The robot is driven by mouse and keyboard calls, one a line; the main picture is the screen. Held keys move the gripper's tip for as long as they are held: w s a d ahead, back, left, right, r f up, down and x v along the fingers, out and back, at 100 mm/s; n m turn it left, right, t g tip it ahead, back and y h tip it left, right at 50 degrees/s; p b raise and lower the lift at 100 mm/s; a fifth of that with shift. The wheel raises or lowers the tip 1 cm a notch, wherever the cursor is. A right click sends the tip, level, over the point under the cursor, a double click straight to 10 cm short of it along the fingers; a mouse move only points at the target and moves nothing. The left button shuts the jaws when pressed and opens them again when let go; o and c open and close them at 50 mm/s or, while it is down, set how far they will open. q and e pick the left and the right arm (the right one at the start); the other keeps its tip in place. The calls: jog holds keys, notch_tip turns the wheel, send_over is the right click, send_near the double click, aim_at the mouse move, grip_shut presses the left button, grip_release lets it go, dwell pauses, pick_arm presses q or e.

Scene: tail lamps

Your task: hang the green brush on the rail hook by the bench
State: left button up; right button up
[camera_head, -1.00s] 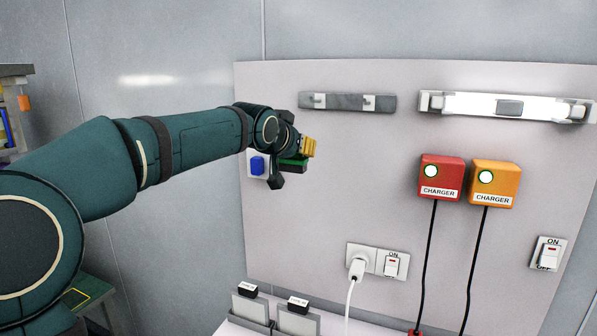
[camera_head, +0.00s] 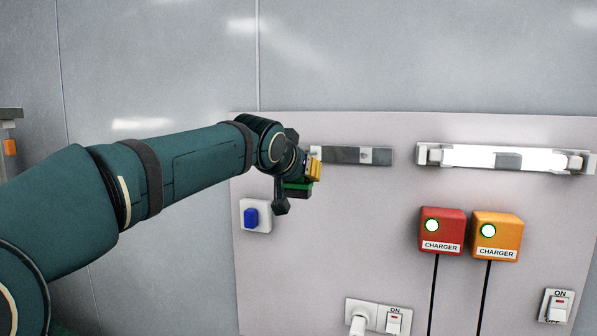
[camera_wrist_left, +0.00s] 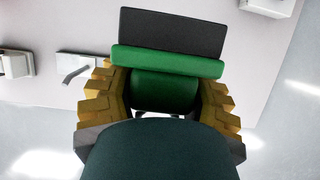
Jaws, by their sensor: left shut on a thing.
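My left gripper (camera_head: 311,171) is shut on the green brush (camera_head: 297,188), in front of the wall panel. In the left wrist view the brush's green body (camera_wrist_left: 165,61) lies across between the yellow fingers (camera_wrist_left: 168,101), with a dark flat part beyond it. The grey hook rail (camera_head: 345,156) is on the panel just right of and slightly above the gripper. Its left end is close to the fingers in the picture. A plate with a lever-like hook (camera_wrist_left: 76,67) shows left of the fingers in the left wrist view. The brush appears apart from it. My right gripper is out of view.
A lit white lamp (camera_head: 470,157) is on the panel to the right. Below it are a red charger (camera_head: 441,232) and an orange charger (camera_head: 496,238) with black cables. A blue switch (camera_head: 250,217) is below left of the gripper.

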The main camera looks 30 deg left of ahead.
pick_arm(q)
jog(key=w+p, duration=0.1)
jog(key=w, duration=0.1)
jog(key=w+a+p, duration=0.1)
jog(key=w, duration=0.2)
jog(key=shift+a+p, duration=0.15)
jog(key=shift+p, duration=0.15)
jog(key=shift+b, duration=0.3)
dwell(0.7)
jog(key=shift+w, duration=0.3)
jog(key=shift+w+a+p, duration=0.2)
jog(key=shift+w+p, duration=0.1)
jog(key=shift+w, duration=0.3)
jog(key=shift+w+a+p, duration=0.15)
jog(key=shift+w+p, duration=0.15)
jog(key=shift+w, duration=0.3)
dwell(0.6)
jog(key=shift+w, duration=0.25)
